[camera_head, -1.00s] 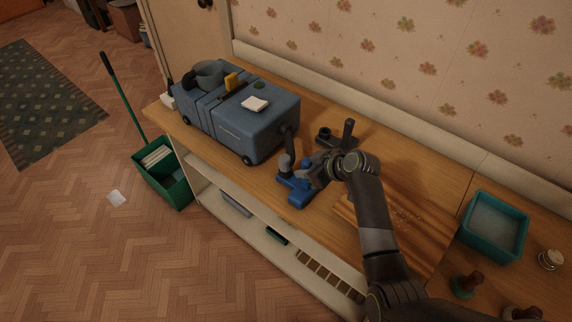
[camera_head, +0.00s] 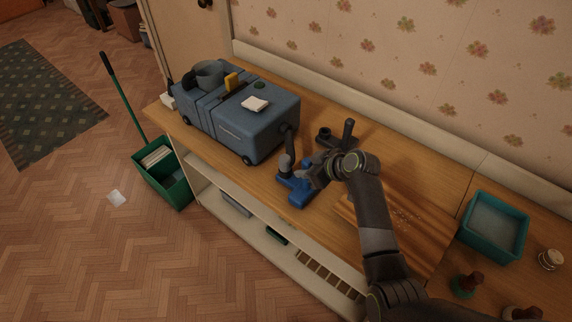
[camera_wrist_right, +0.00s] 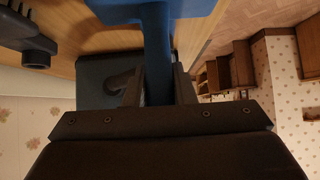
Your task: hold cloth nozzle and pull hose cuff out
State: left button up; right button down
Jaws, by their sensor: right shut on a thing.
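A blue nozzle (camera_head: 297,190) lies flat-headed on the wooden top, in front of the blue-grey cleaning machine (camera_head: 262,128). My right gripper (camera_head: 315,178) comes in from the right and is shut on the nozzle's neck. In the right wrist view the blue neck (camera_wrist_right: 157,55) stands between the two fingers (camera_wrist_right: 158,88). A grey hose cuff (camera_head: 285,163) on a dark hose (camera_head: 289,142) from the machine stands at the nozzle's far-left side. I cannot tell how deep the cuff sits. My left gripper is not in view.
A dark second nozzle (camera_head: 345,136) lies behind my right gripper. A teal bin (camera_head: 494,227) and small stoppers (camera_head: 467,285) are at the right. A green bucket (camera_head: 163,174) stands on the floor at the left. The worktop's front edge is close to the blue nozzle.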

dwell(0.4)
jog(key=c, duration=1.1)
grip_release()
jog(key=shift+v, duration=2.5)
